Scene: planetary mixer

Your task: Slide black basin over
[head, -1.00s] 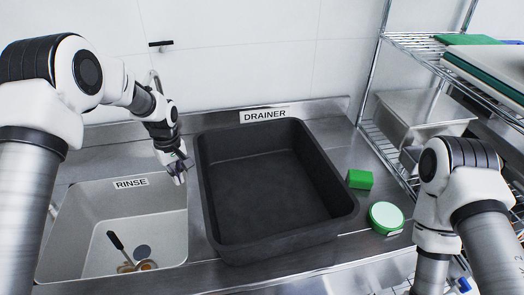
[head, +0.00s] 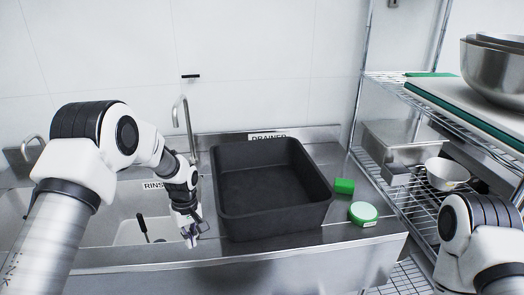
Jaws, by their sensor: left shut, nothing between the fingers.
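The black basin (head: 270,222) is a deep, empty rectangular tub. It sits upright on the steel counter, in front of the DRAINER label (head: 268,136), whose lower part it hides. My left gripper (head: 191,240) is shut and empty, pointing down just left of the basin's left wall, near its front corner. I cannot tell whether it touches the basin. My right arm is at the lower right, and its gripper is out of view.
The rinse sink (head: 112,230) lies left of the basin, with a dark-handled utensil (head: 143,227) in it. A wire shelf (head: 400,96) stands at the right.

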